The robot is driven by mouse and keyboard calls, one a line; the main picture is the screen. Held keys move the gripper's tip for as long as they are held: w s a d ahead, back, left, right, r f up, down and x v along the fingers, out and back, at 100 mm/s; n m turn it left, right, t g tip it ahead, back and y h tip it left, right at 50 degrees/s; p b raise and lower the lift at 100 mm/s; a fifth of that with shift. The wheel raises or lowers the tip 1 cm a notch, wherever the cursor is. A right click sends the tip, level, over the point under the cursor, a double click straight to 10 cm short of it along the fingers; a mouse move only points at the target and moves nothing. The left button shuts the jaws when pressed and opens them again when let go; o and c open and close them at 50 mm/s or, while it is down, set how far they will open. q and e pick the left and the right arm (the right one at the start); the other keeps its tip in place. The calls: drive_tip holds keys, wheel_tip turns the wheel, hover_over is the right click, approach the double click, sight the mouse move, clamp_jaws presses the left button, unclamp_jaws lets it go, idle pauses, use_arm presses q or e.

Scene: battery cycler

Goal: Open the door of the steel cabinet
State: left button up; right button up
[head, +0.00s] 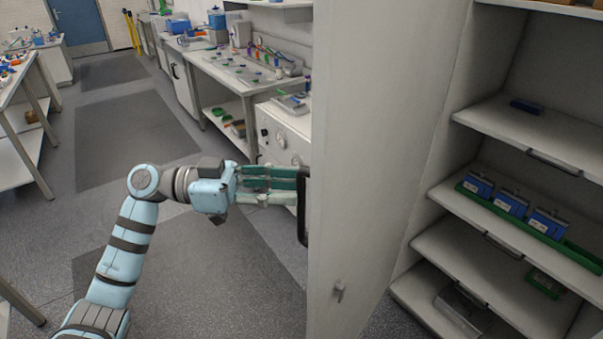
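The steel cabinet (427,270) stands at the right with its pale door (365,130) swung wide open, so the shelves inside show. The door comes toward me, with its inner face to the right. A black handle (302,215) sticks out from the door's outer side, at its left edge in the picture. My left gripper (300,182) reaches in from the left, with its teal-padded fingers at the upper part of this handle. The fingertips are partly hidden at the handle and door edge, so I cannot tell if they are closed on it. My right gripper is not in view.
Cabinet shelves hold blue boxes in a green tray (463,187), a dark blue item (526,107) and a green item (544,283). A workbench (225,72) with equipment stands behind the door. Open floor (140,125) lies at the left and centre.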

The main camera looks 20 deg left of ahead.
use_arm(q)
drive_tip(key=x, duration=0.3)
drive_tip(key=shift+s+d+p, duration=0.1)
drive_tip(key=shift+d+p, duration=0.05)
drive_tip(key=shift+p, duration=0.15)
clamp_jaws()
